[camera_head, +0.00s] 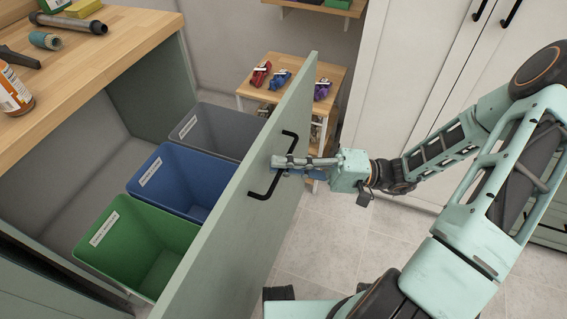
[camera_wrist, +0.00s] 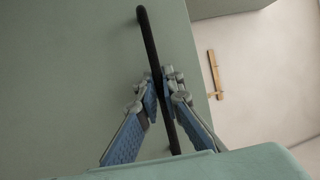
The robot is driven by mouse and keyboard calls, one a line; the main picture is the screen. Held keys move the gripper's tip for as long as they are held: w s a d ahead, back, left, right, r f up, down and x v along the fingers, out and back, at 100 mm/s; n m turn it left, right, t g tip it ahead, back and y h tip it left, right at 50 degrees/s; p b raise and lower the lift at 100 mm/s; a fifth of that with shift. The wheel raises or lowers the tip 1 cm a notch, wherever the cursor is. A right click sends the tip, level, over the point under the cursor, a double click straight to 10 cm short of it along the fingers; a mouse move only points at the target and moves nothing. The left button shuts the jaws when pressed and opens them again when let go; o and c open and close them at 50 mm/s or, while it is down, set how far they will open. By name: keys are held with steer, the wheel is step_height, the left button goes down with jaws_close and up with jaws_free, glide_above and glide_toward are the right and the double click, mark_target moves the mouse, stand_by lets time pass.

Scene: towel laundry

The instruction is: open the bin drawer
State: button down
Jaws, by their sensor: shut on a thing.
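The bin drawer's green-grey front panel (camera_head: 235,215) stands well out from the counter. Behind it are three open bins: a green bin (camera_head: 140,240), a blue bin (camera_head: 185,185) and a grey bin (camera_head: 218,130), which look empty. A black bar handle (camera_head: 262,193) is on the panel's outer face. My gripper (camera_head: 285,163) is at the middle of this handle, with its fingers shut around the bar. In the wrist view, the fingers (camera_wrist: 160,95) lie on both sides of the black handle (camera_wrist: 150,45). Part of the bar is hidden by the fingers.
A wooden counter (camera_head: 110,50) with a bottle (camera_head: 14,92) and tools is at the upper left. A small wooden stand (camera_head: 325,75) with shoe-like coloured items stands behind the panel. White cabinets (camera_head: 410,80) are at the right. Tiled floor (camera_head: 325,240) shows beside the panel.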

steer(key=c, duration=2.3)
jaws_free()
steer(key=shift+c, duration=0.2)
steer(key=d+f, duration=0.2)
steer(key=d, duration=0.9)
steer(key=shift+d, duration=0.4)
steer(key=shift+f, duration=0.1)
